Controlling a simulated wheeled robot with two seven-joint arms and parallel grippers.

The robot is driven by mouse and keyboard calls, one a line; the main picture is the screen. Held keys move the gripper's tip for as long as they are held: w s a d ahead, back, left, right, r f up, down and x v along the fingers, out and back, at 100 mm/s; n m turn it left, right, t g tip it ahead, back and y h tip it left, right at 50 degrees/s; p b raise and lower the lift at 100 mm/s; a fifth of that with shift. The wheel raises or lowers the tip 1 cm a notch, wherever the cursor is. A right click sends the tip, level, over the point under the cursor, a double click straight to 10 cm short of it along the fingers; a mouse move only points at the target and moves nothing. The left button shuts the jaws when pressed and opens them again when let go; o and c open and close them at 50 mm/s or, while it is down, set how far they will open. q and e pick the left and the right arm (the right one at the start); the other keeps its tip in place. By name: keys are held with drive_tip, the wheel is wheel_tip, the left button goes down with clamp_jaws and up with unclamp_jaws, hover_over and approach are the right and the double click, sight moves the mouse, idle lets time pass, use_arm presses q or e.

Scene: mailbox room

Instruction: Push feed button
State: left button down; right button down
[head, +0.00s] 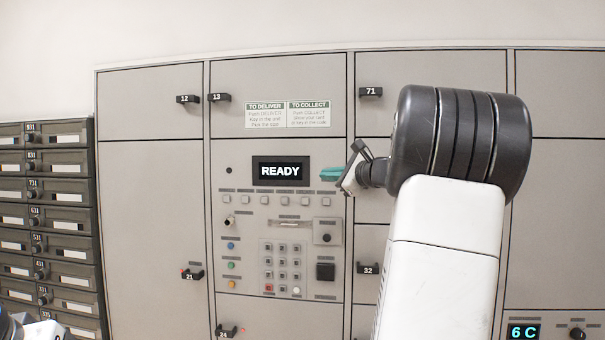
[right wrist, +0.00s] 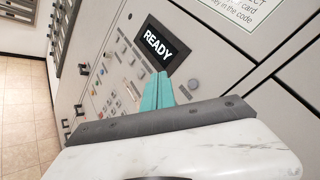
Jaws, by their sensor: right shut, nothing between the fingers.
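The control panel (head: 255,225) is upright in the locker wall, with a black screen (head: 281,171) reading READY. Below the screen is a row of small square buttons (head: 265,200). Blue (head: 231,245), green and orange round buttons run down the left, beside a keypad (head: 282,262). The labels are too small to read, so I cannot tell which is the feed button. My right gripper (head: 329,174) is shut and empty, its teal fingers in front of the panel just right of the screen. They also show in the right wrist view (right wrist: 157,90). Part of my left arm shows at the lower left corner; its fingers are hidden.
Locker doors with black handles surround the panel, including handle 71 (head: 371,91) and handle 32 (head: 368,268). A dark drawer stack (head: 50,220) stands at the left. A square box with a round knob (head: 326,235) and a black square (head: 325,271) are on the panel's right.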

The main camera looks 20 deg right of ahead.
drive_tip(key=w+d, duration=0.4)
drive_tip(key=w, duration=0.3)
drive_tip(key=shift+w+d, duration=0.25)
drive_tip(key=shift+w, duration=0.1)
idle(2.1)
drive_tip(key=shift+w+d, duration=0.25)
drive_tip(key=shift+w+d, duration=0.2)
drive_tip(key=shift+w, duration=0.15)
idle(0.7)
drive_tip(key=shift+s+a, duration=0.45)
drive_tip(key=shift+s, duration=0.25)
drive_tip(key=shift+s+a, duration=0.45)
drive_tip(key=shift+s, duration=0.25)
drive_tip(key=shift+s+a, duration=0.4)
drive_tip(key=shift+s, duration=0.35)
drive_tip(key=shift+s+a, duration=0.45)
drive_tip(key=shift+s, duration=0.25)
